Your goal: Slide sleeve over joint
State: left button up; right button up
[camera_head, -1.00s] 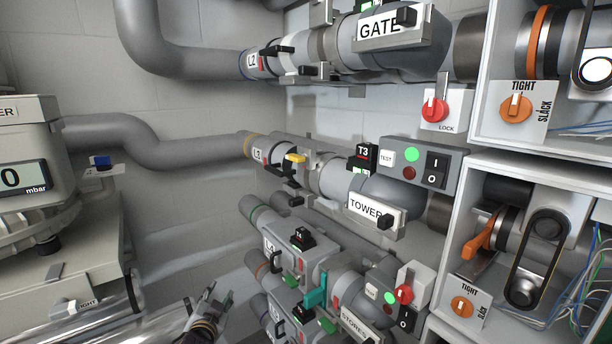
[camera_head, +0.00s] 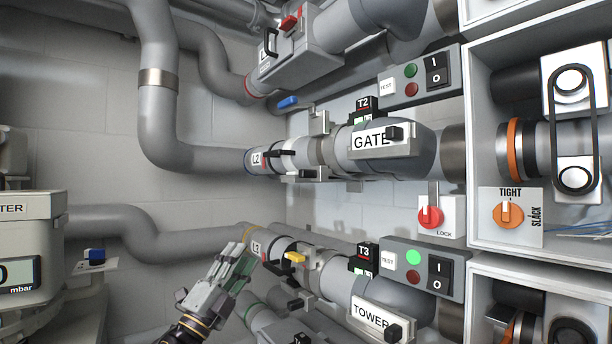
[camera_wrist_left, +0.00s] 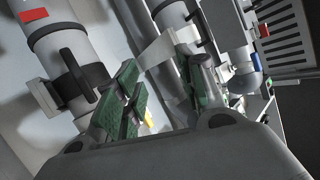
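My left gripper (camera_head: 240,262) is open and empty, just left of the L3 pipe end; in the wrist view its green-padded fingers (camera_wrist_left: 165,95) stand apart. The L3 line has a black-handled collar (camera_head: 277,247) and a yellow lever (camera_head: 294,257). Above it, the L2 line has a black-handled collar (camera_head: 280,154) near its label, then a grey joint section (camera_head: 322,150) leading to the GATE unit. I cannot tell which collar is the task's sleeve. The wrist view shows a pipe with a black band and handle (camera_wrist_left: 75,75), left of the fingers. My right gripper is not in view.
The GATE plate (camera_head: 371,139) and TOWER plate (camera_head: 370,317) mark units at right. Switch boxes with a green lamp (camera_head: 413,258) and a red LOCK knob (camera_head: 431,216) stand beside them. A pressure meter (camera_head: 25,275) is at left. Bare wall lies between the left pipes.

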aim_at(315, 169)
pick_arm(q)
jog(key=s+d+r+m+g+h, duration=0.4)
jog(key=r+m+g, duration=0.35)
jog(key=m, duration=0.35)
jog(key=s+d+r+m+g+h, duration=0.4)
jog(key=r+m+g, duration=0.4)
jog(key=m, duration=0.4)
jog(key=s+a+r+m+t+y, duration=0.1)
jog(key=a+r+t+y, duration=0.2)
jog(key=r+y, duration=0.2)
jog(key=shift+a, duration=0.4)
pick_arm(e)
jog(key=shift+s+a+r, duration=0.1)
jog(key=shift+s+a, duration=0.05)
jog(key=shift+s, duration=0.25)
pick_arm(q)
jog(key=shift+r+t, duration=0.1)
jog(key=shift+t, duration=0.15)
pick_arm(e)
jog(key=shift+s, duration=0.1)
pick_arm(q)
jog(key=shift+d, duration=0.1)
